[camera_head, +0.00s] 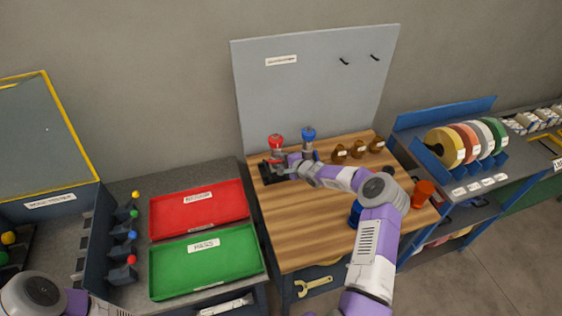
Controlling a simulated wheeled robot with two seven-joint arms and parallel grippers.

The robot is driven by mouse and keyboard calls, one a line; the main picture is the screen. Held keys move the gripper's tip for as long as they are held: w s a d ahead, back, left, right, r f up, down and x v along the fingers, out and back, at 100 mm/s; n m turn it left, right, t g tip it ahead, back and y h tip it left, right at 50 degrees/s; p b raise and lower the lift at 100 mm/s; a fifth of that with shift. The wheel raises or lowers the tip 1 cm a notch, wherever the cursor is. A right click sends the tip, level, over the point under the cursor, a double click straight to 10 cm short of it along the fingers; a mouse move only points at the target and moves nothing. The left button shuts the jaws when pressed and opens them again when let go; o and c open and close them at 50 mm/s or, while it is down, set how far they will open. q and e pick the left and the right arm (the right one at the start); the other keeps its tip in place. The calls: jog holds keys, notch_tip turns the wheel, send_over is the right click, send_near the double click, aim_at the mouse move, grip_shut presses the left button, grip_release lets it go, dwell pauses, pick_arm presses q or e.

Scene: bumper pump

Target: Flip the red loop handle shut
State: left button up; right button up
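The red loop handle (277,141) stands upright on a dark base (277,174) at the back left of the wooden table. A similar blue handle (308,134) stands to its right. My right gripper (274,168) is just below the red handle, over the dark base. Its fingers are small and partly merge with the dark parts, so I cannot tell whether they are open or touch anything. My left arm shows only at the bottom left corner, and its gripper is out of view.
The wooden table (290,230) has free room at the front left. Brown jars (357,149) stand at its back right, and an orange cup (422,193) at its right edge. A red tray (198,210) and a green tray (205,262) lie left. A grey board (315,90) rises behind.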

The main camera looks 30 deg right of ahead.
jog(key=v, duration=0.7)
jog(key=shift+s+r, duration=0.2)
jog(key=shift+s, duration=0.1)
dwell(0.5)
